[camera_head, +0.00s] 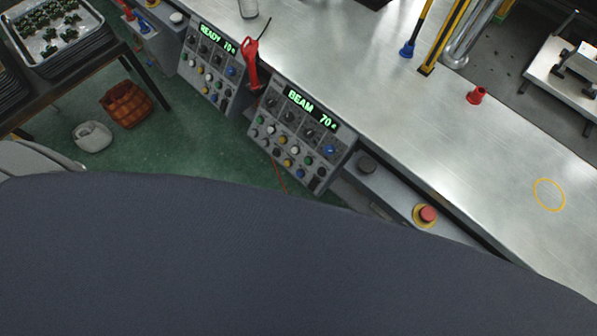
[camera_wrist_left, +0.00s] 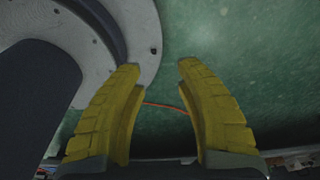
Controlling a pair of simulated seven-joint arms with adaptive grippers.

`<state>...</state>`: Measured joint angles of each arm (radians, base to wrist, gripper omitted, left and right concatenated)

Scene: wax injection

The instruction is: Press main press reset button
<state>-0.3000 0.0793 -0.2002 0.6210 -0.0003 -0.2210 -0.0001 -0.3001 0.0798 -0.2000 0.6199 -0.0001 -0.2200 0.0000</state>
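A tilted control panel (camera_head: 297,132) on the press front shows "BEAM 70" in green, with knobs and several coloured buttons below. A second panel (camera_head: 212,68) to its upper left shows "READY 70". To the lower right, a grey strip carries a dark round button (camera_head: 367,164) and a red mushroom button (camera_head: 428,214) on a yellow ring. No label tells me which is the reset button. My left gripper (camera_wrist_left: 158,68) is open and empty, its yellow fingers apart over green floor in the left wrist view. Neither gripper shows in the head view.
A red-handled tool (camera_head: 250,62) hangs between the panels. A brown basket (camera_head: 126,103) stands on the green floor at left.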

